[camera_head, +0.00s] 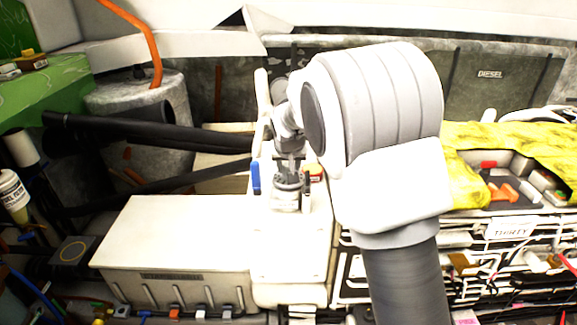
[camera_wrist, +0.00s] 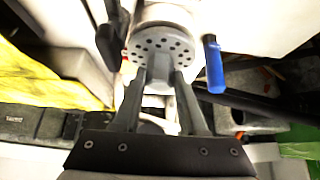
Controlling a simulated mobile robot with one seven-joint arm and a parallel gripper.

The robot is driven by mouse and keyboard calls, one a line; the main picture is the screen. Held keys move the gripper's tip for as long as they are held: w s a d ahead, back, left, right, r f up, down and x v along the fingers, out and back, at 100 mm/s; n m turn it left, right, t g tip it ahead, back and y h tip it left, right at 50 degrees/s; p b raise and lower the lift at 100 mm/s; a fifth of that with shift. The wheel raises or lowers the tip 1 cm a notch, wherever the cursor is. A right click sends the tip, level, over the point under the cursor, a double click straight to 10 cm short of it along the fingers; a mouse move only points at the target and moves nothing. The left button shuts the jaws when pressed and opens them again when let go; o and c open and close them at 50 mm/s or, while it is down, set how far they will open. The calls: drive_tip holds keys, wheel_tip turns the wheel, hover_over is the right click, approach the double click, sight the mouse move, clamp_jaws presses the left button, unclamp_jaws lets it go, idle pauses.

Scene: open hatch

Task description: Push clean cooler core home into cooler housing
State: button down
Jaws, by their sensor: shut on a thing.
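The clean cooler core (camera_wrist: 160,46) shows in the wrist view as a grey round end plate with several dark holes and a block-like grip in its middle. My gripper (camera_wrist: 161,82) is shut on that grip, one finger on each side. The pale cooler housing (camera_wrist: 168,14) lies just beyond the plate; how deep the core sits in it is hidden. In the head view my gripper (camera_head: 289,160) points down at the core's grey top (camera_head: 287,180), above the pale round housing (camera_head: 285,203). My arm hides part of the area to the right.
A blue handle (camera_head: 255,177) stands left of the housing and a dark one (camera_head: 306,183) right of it. A pale box (camera_head: 175,240) lies at left. Black pipes (camera_head: 150,135) run behind it. Yellow cloth (camera_head: 515,140) and a tool tray lie at right.

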drive_tip(key=shift+f+b, duration=0.3)
drive_tip(key=c, duration=0.5)
unclamp_jaws()
drive_tip(key=shift+o, duration=0.7)
drive_tip(key=shift+f, duration=0.15)
drive_tip(key=v, duration=1.7)
drive_tip(key=shift+s+r, duration=0.2)
drive_tip(key=shift+r, duration=0.1)
drive_tip(key=s+d+r+p, duration=0.1)
drive_tip(key=s+d, duration=0.4)
drive_tip(key=s, duration=0.2)
drive_tip(key=s+d+r, duration=0.1)
drive_tip(key=s+d, duration=0.4)
drive_tip(key=s, duration=0.3)
drive_tip(key=s+d+f, duration=0.1)
drive_tip(key=s+f, duration=0.1)
drive_tip(key=s, duration=0.5)
drive_tip(key=s+d+f+g, duration=0.1)
drive_tip(key=s+d+f, duration=0.1)
drive_tip(key=s, duration=0.5)
drive_tip(key=shift+f+p, duration=0.2)
drive_tip(key=shift+p, duration=0.25)
